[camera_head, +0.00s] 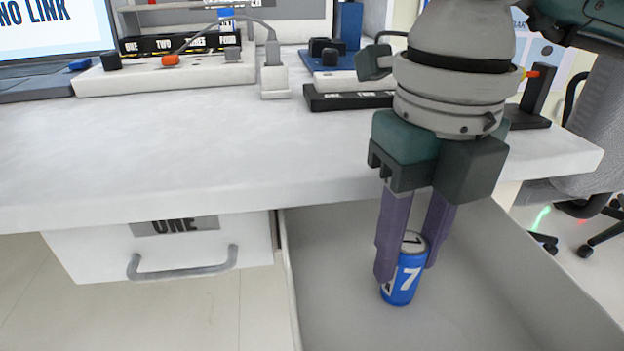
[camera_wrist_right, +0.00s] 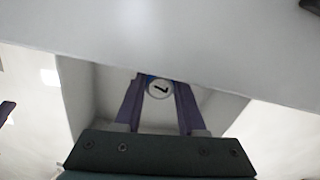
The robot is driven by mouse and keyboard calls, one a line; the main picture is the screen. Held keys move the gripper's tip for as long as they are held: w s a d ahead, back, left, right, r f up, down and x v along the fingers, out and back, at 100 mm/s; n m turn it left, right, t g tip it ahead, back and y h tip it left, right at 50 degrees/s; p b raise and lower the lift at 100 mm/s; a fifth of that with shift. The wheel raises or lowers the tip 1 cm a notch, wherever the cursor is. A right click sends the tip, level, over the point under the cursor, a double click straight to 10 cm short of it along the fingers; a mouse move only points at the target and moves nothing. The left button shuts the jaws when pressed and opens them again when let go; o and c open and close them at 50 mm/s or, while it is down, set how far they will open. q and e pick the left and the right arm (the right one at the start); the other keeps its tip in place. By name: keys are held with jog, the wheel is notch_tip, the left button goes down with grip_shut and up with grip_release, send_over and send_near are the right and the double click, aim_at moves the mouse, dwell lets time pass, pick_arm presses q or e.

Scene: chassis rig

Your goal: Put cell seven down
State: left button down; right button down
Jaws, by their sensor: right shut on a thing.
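Cell seven (camera_head: 402,286) is a blue can-like cell with a white 7 and a pale top. My right gripper (camera_head: 409,264) points down and is shut on it, one purple finger on each side. The cell is upright or nearly so, inside the open drawer (camera_head: 335,270), low over its grey floor. I cannot tell whether its base touches the floor. In the right wrist view the cell's round top (camera_wrist_right: 159,90) with a dark 7 sits between the fingers (camera_wrist_right: 159,104). My left gripper is not in view.
The white desk top (camera_head: 200,150) overhangs the drawer's back, close to my right gripper. A shut drawer marked ONE (camera_head: 80,255) is at left. On the desk are a laptop (camera_head: 55,50), a white strip (camera_head: 150,75) and a dark labelled block (camera_head: 345,100). The drawer floor around the cell looks bare.

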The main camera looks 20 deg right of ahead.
aim_at(410, 241)
jog(key=shift+f, duration=0.1)
jog(key=c, duration=0.5)
grip_release()
jog(key=shift+r, duration=0.35)
notch_tip(410, 241, up, 12)
jog(key=p, duration=0.4)
jog(key=shift+f, duration=0.2)
